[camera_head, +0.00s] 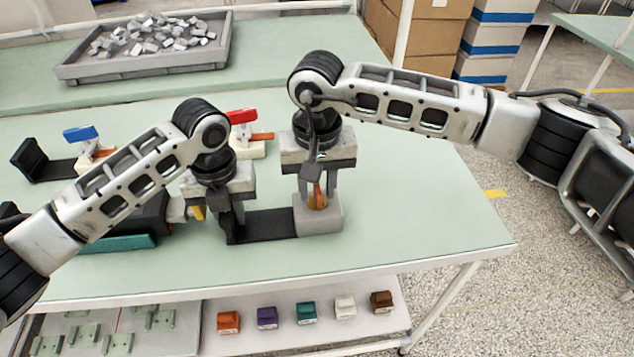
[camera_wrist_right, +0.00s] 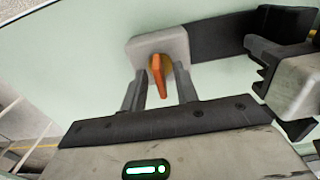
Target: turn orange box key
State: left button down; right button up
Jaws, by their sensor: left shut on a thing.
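The orange key (camera_head: 317,194) stands on the grey box (camera_head: 330,218) at the right end of a black base plate (camera_head: 265,224). In the right wrist view the key (camera_wrist_right: 159,76) sticks up from a round amber seat on the box (camera_wrist_right: 172,45). My right gripper (camera_head: 314,188) comes down over the key, one finger on each side, with gaps between fingers and key. My left gripper (camera_head: 226,210) is shut at the plate's left end, apparently on its black upright (camera_head: 232,230); the exact contact is partly hidden.
Behind stand a red-handled piece (camera_head: 242,117) and a blue-handled piece (camera_head: 80,133). A grey tray of metal pieces (camera_head: 145,72) is at the back. Several coloured blocks (camera_head: 267,317) lie on the lower shelf. The table (camera_head: 420,210) is clear on the right.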

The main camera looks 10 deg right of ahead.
grip_shut()
jog(key=shift+m, duration=0.4)
jog(key=m, duration=0.2)
jog(key=shift+r+m, duration=0.1)
jog(key=shift+m, duration=0.3)
jog(key=m, duration=0.3)
jog(key=shift+m, duration=0.3)
jog(key=m, duration=1)
jog(key=shift+m, duration=0.5)
